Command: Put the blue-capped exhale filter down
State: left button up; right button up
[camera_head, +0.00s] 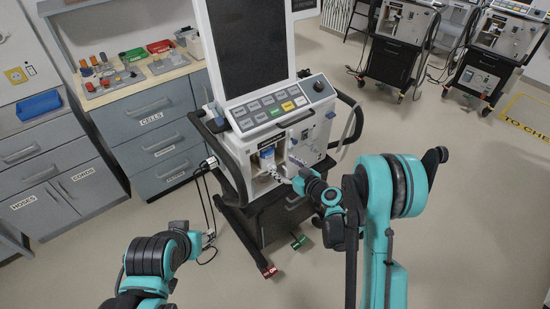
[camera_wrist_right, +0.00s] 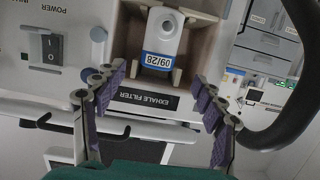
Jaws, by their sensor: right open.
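The ventilator (camera_head: 285,120) stands in the middle of the head view with an open front bay. In the wrist view, a white filter (camera_wrist_right: 163,28) with a blue-edged label reading 09/28 sits in a recess above the EXHALE FILTER plate (camera_wrist_right: 144,98). A blue part (camera_head: 267,153) shows in that bay in the head view; the cap itself is not clear. My right gripper (camera_wrist_right: 158,104) is open, its purple-padded fingers spread wide and apart from the filter. It is in front of the bay in the head view (camera_head: 284,172). My left gripper (camera_head: 210,236) is small and its fingers are unclear.
A black handle (camera_wrist_right: 290,100) curves close to the right gripper's side. A power switch (camera_wrist_right: 53,48) is left of the recess. Drawer cabinets (camera_head: 155,125) with small parts on top stand left. More ventilators (camera_head: 398,45) stand back right; the right floor is free.

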jog(key=s+d+r+m+g+h, duration=0.2)
jog(key=s+d+r+g+h, duration=0.1)
jog(key=s+r, duration=0.85)
jog(key=s+d+m+g+h, duration=0.1)
jog(key=s+d, duration=0.3)
jog(key=s, duration=0.6)
jog(key=s+d+m+g+h, duration=0.1)
jog(key=s+d+m+h, duration=0.2)
jog(key=s, duration=0.7)
jog(key=shift+d+f+m+g+h, duration=0.35)
jog(key=shift+d+h, duration=0.35)
jog(key=shift+d, duration=0.4)
